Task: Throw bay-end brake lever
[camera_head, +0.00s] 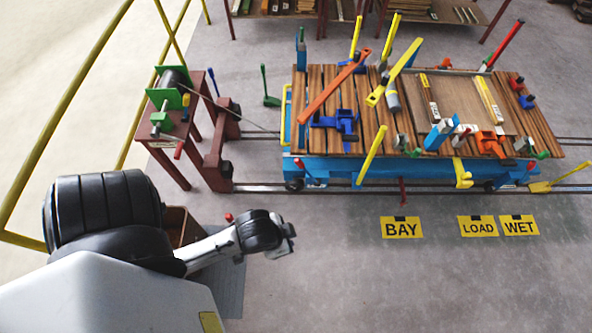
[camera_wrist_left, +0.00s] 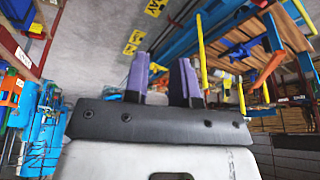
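A blue wheeled cart (camera_head: 390,170) with a slatted wooden deck stands on floor rails. Several levers show around it: a yellow one (camera_head: 370,155) at its near side, a red one (camera_head: 402,192) below its near edge, a low yellow one (camera_head: 545,187) at the right, and a green one (camera_head: 265,88) on the floor at the left. I cannot tell which is the bay-end brake lever. My left gripper (camera_head: 288,240) is in front of the cart's left end, apart from it. In the left wrist view its purple fingers (camera_wrist_left: 163,80) are spread and empty. My right gripper is not in view.
A yellow BAY sign (camera_head: 401,228) and LOAD (camera_head: 478,226) and WET (camera_head: 519,225) signs lie on clear floor before the cart. A dark red stand (camera_head: 170,145) with a winch and a yellow railing (camera_head: 75,120) are at left. Loose tools cover the deck.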

